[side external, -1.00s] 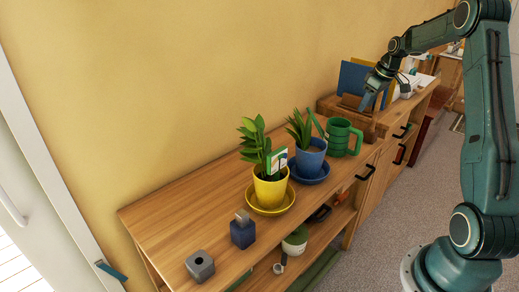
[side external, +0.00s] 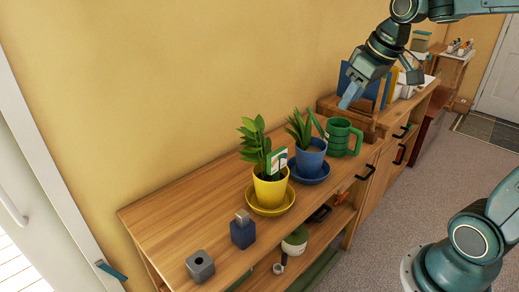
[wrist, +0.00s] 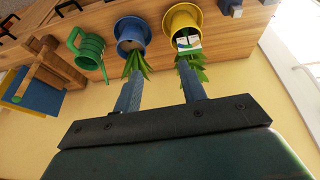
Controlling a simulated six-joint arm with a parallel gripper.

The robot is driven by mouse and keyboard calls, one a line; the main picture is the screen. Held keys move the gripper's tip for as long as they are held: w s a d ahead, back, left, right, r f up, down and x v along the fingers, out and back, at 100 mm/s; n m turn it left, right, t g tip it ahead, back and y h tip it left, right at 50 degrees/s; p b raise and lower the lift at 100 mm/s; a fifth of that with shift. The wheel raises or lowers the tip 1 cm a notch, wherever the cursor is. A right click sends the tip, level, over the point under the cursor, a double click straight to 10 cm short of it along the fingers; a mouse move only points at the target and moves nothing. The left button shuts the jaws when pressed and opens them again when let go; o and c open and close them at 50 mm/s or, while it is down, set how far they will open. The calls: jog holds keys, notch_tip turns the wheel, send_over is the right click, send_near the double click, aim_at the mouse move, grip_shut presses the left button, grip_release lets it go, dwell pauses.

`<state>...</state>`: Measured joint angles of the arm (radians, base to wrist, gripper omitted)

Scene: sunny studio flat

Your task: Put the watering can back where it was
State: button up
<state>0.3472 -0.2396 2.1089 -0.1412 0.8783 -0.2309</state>
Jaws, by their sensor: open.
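The green watering can (side external: 344,137) stands upright on the sideboard, just right of the blue pot (side external: 310,158) with its plant and blue saucer. It also shows in the wrist view (wrist: 88,50), left of the blue pot. The yellow pot (side external: 270,190) with a leafy plant and a seed packet stands on a yellow saucer further left. My gripper (side external: 347,104) is above the sideboard, above the watering can and in front of the wooden rack. In the wrist view my gripper (wrist: 160,90) is open, its fingers apart with nothing between them.
A wooden rack (side external: 362,122) with blue and yellow folders stands right of the can. A dark blue bottle (side external: 243,232) and a grey block with a hole (side external: 200,266) are at the sideboard's near left. Bare wood (side external: 180,215) lies left of the yellow pot.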

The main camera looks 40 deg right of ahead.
jog(key=s+a+f, duration=0.1)
jog(key=s+a, duration=0.3)
jog(key=s, duration=0.2)
jog(key=s+a+f+t, duration=0.1)
jog(key=s+a+f, duration=0.1)
jog(key=s+a, duration=0.2)
jog(key=s, duration=0.3)
jog(key=shift+s+a, duration=0.25)
jog(key=shift+s, duration=0.05)
